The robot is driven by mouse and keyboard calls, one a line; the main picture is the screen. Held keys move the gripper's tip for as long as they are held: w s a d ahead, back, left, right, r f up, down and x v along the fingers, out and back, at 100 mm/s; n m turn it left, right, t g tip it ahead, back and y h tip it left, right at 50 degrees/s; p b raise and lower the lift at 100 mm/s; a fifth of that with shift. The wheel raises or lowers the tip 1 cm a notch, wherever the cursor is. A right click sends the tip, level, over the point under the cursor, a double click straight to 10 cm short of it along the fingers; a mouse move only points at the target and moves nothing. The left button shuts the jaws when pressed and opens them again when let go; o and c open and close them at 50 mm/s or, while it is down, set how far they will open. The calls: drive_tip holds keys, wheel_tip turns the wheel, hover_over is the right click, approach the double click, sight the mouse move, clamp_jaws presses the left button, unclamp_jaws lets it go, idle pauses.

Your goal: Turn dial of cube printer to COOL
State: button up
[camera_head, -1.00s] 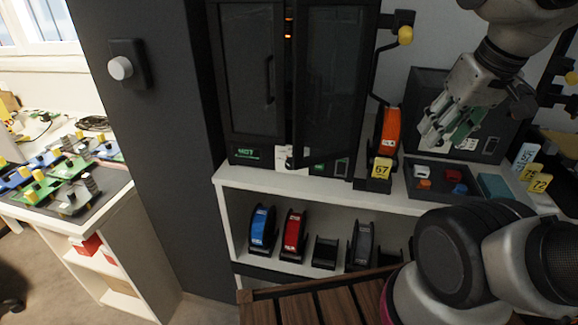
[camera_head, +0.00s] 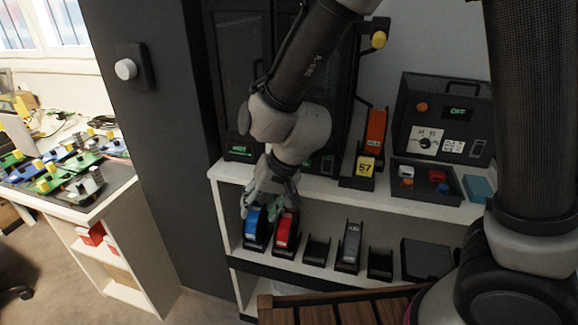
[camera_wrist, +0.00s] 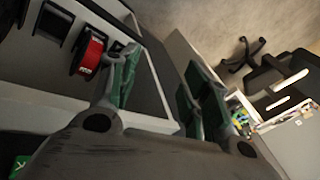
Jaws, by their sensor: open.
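The tall black double-door cabinet (camera_head: 238,80), perhaps the cube printer, stands on the white shelf unit. A small green display (camera_head: 239,150) glows at its lower left; its text is too small to read surely. The cabinet's lower middle front is hidden behind my arm, and I see no dial there. A smaller black box at right has a dial (camera_head: 425,143) on a white label and a display (camera_head: 458,113) reading OFF. My gripper (camera_head: 262,203) is open and empty, pointing down in front of the shelf edge near the spools. Its green-padded fingers show apart in the wrist view (camera_wrist: 163,85).
A blue spool (camera_head: 254,228) and a red spool (camera_head: 284,232) sit on the lower shelf beside holders and a grey spool (camera_head: 351,243). A wall knob (camera_head: 125,69) is at left.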

drive_tip(key=w+a+f+m+t+h, duration=0.1)
drive_tip(key=w+a+f+m+t, duration=0.45)
drive_tip(key=w+m+t, duration=0.2)
drive_tip(key=d+r+m+t+h, duration=0.8)
drive_tip(key=m+h, duration=0.2)
drive_tip(key=x, duration=0.6)
drive_tip(key=shift+w+d, duration=0.15)
drive_tip(key=shift+w, duration=0.05)
drive_tip(key=c, duration=1)
